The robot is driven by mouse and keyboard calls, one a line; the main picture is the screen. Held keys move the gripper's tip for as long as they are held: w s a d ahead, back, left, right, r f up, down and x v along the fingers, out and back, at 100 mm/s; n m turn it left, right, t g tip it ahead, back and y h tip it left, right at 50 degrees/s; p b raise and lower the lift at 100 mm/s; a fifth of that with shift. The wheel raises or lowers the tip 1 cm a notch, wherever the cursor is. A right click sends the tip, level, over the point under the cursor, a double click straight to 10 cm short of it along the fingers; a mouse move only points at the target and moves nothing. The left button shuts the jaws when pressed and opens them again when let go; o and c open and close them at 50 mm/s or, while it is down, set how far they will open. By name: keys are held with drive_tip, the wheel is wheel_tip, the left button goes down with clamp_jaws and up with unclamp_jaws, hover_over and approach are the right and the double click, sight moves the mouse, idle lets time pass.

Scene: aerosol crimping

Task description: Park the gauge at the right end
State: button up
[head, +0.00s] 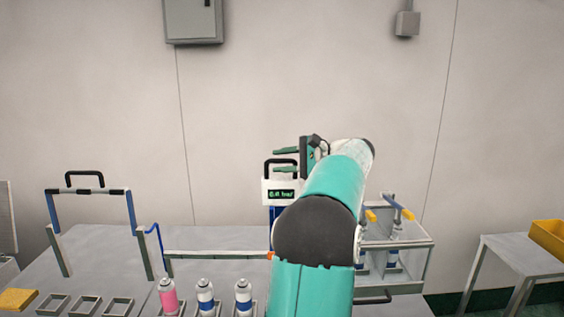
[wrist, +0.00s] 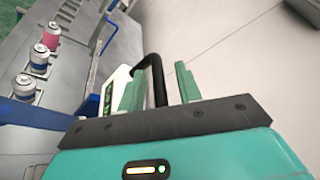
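The gauge (head: 281,194) is a white box with a dark display, a black handle on top and a blue post below. Its display seems to read 0.0 bar. It stands over a grey rail (head: 215,255); my arm hides the rail's right part and the gauge's lower right side. My gripper (head: 286,165) is at the handle, its green fingers apart. In the wrist view the black handle (wrist: 155,72) shows between the fingers of my gripper (wrist: 160,88), with a visible gap on the right. The gauge's white body (wrist: 112,88) is partly hidden by the left finger.
A pink can (head: 168,297) and two white-blue cans (head: 205,299) stand in front of the rail, with empty square holders (head: 84,306) to their left. A blue-grey frame (head: 90,191) rises at left. A glass-sided case (head: 408,262) stands right of my arm.

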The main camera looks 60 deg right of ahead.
drive_tip(key=v, duration=1.3)
drive_tip(key=shift+s, duration=0.3)
drive_tip(key=w+a+n+g+y, duration=0.2)
drive_tip(key=w+a+n+g, duration=0.1)
drive_tip(key=w+a, duration=1)
drive_tip(key=w+a+f+n+g, duration=0.25)
drive_tip(key=w+a, duration=0.25)
drive_tip(key=a, duration=0.5)
drive_tip(key=w+a+f+n+g, duration=0.2)
drive_tip(key=w+a+f, duration=0.15)
drive_tip(key=a, duration=0.55)
drive_tip(key=s+a+f+n+h, duration=0.1)
drive_tip(key=s+a+f+n, duration=0.2)
drive_tip(key=a, duration=0.6)
drive_tip(key=s+a+f+n+g+h, duration=0.1)
drive_tip(key=s+a+f+n, duration=0.2)
drive_tip(key=a+f+n, duration=0.3)
drive_tip(key=s+a+f+n+g+h, duration=0.1)
drive_tip(key=a+f+n, duration=0.4)
drive_tip(key=a, duration=0.7)
drive_tip(key=shift+s+n+h, duration=0.5)
drive_tip(key=shift+s+n, duration=0.25)
drive_tip(key=shift+s, duration=0.25)
